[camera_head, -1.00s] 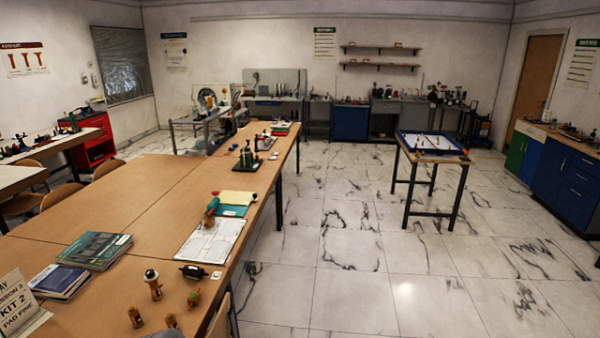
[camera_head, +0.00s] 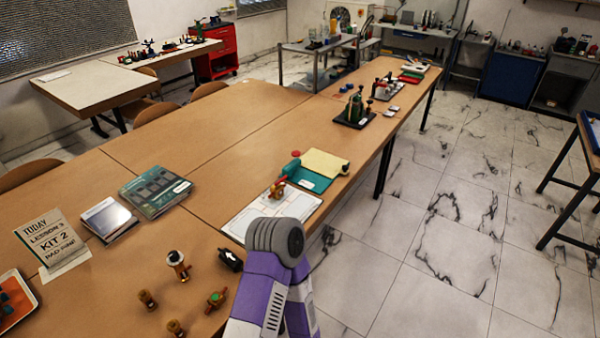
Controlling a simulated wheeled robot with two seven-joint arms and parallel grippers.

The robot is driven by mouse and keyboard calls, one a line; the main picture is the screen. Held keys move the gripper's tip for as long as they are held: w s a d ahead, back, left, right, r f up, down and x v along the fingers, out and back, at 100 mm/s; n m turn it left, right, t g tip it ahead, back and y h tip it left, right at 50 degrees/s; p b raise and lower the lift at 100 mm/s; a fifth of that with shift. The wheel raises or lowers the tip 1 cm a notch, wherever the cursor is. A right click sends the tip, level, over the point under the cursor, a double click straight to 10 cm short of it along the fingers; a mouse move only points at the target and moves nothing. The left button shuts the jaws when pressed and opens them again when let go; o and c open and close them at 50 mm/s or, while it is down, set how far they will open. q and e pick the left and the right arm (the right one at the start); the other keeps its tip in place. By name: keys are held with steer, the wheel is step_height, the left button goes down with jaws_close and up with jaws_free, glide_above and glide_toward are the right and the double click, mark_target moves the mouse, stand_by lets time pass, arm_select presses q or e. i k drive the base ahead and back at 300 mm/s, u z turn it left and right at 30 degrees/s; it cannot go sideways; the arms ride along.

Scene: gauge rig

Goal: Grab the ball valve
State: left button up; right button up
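A small brass fitting with green and red parts (camera_head: 216,299) lies near the front edge of the long wooden table; it looks like a ball valve, but it is too small to be sure. A second brass piece with a red part (camera_head: 278,188) sits on the white sheet and could also be a valve. Around the first stand a taller brass piece with a dark and white top (camera_head: 178,265) and two short brass fittings, one left (camera_head: 147,300) and one at the front (camera_head: 176,328). My purple and white arm rises at bottom centre; neither gripper shows.
A black part (camera_head: 230,260) lies behind the green and red fitting.

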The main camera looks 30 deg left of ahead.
mark_target(276, 192)
steer(key=i, duration=2.15)
steer(key=u, duration=3.05)
